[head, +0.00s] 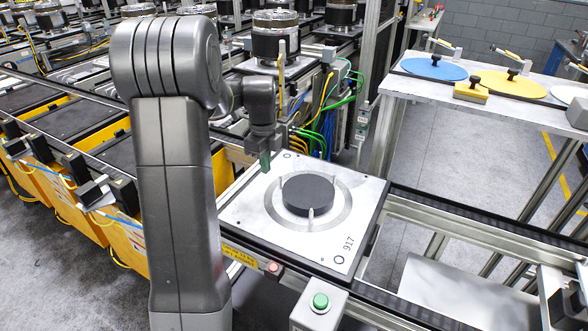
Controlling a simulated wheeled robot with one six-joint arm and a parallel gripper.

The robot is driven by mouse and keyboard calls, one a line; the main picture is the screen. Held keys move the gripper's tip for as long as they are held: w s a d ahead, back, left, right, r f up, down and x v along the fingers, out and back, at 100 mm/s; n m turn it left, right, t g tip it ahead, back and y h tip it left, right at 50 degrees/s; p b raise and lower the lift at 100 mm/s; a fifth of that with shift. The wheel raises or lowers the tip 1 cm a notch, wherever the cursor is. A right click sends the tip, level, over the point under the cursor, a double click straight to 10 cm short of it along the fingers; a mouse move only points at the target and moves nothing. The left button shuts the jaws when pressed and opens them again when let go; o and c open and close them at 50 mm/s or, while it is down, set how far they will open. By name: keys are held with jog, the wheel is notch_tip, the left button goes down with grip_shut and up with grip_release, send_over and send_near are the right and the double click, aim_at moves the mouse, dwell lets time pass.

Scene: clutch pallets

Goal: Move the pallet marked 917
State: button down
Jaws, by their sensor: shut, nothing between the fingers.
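The pallet marked 917 (252,205) is a flat, light metal square plate resting on the conveyor. A dark round disc (308,194) sits at its middle inside a grey ring, with small upright pins around it. The number 917 reads along its right side near the front corner. My gripper (265,166) points down over the pallet's far left edge, with its greenish fingertips close to the plate. The fingers look shut and hold nothing. I cannot tell whether they touch the plate. My arm hides what lies to the left behind it.
A green button box (320,302) stands in front of the pallet. The conveyor rail (470,232) runs right, with an open frame beyond. A side table (470,91) holds blue and yellow discs. Yellow-sided conveyors (60,180) lie left; cables hang behind the pallet.

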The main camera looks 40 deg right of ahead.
aim_at(318, 201)
jog(key=f, duration=0.5)
jog(key=shift+w+a+f+p, duration=0.1)
jog(key=shift+w+f+p, duration=0.15)
jog(key=shift+f+p, duration=0.1)
jog(key=s, duration=0.1)
jog(key=s+d, duration=0.1)
jog(key=p, duration=0.1)
jog(key=shift+s+d+f, duration=0.25)
jog(key=shift+s, duration=0.15)
jog(key=shift+s+d+f, duration=0.1)
jog(key=shift+s+d, duration=0.1)
jog(key=shift+s, duration=0.15)
jog(key=shift+s+d, duration=0.15)
jog(key=shift+s, duration=0.1)
jog(key=s+d, duration=0.1)
jog(key=s, duration=0.2)
jog(key=s+d+b, duration=0.1)
jog(key=s+d, duration=0.1)
jog(key=s, duration=0.2)
jog(key=s+d, duration=0.2)
jog(key=s, duration=0.1)
jog(key=shift+s+d, duration=0.25)
jog(key=shift+s, duration=0.1)
